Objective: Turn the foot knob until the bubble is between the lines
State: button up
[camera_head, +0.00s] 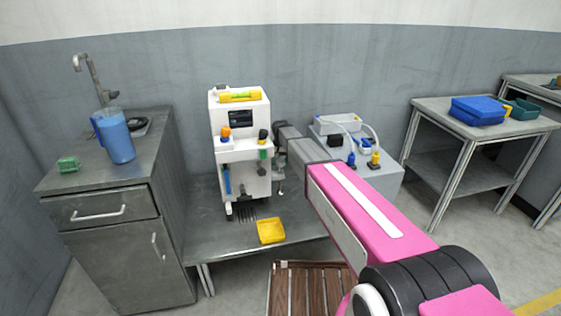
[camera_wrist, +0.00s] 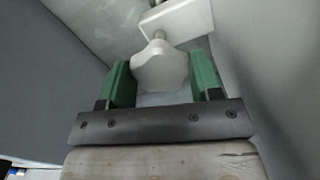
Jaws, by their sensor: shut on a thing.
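A white machine (camera_head: 236,160) stands on a low metal table. A yellow spirit level (camera_head: 240,97) with a green vial lies on its top; the bubble and lines are too small to read. In the wrist view, the pale lobed foot knob (camera_wrist: 160,68) sits on a short stem below a white block (camera_wrist: 178,20). My gripper (camera_wrist: 161,84) has one green finger on each side of the knob and is shut on it. In the head view my pink arm reaches to the machine's lower right side, where the knob is hard to make out.
A yellow tray (camera_head: 271,231) lies at the table's front (camera_head: 215,249). A grey unit with hoses (camera_head: 385,180) stands right of the machine, close behind my arm. A counter with a blue jug (camera_head: 116,137) is at left. A wooden slatted surface (camera_head: 300,290) is in front.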

aim_at(281, 160)
dwell(0.4)
jog(key=o, duration=0.9)
jog(key=shift+o, duration=0.2)
notch_tip(281, 160, up, 11)
jog(key=shift+f, duration=0.15)
jog(key=shift+d, duration=0.1)
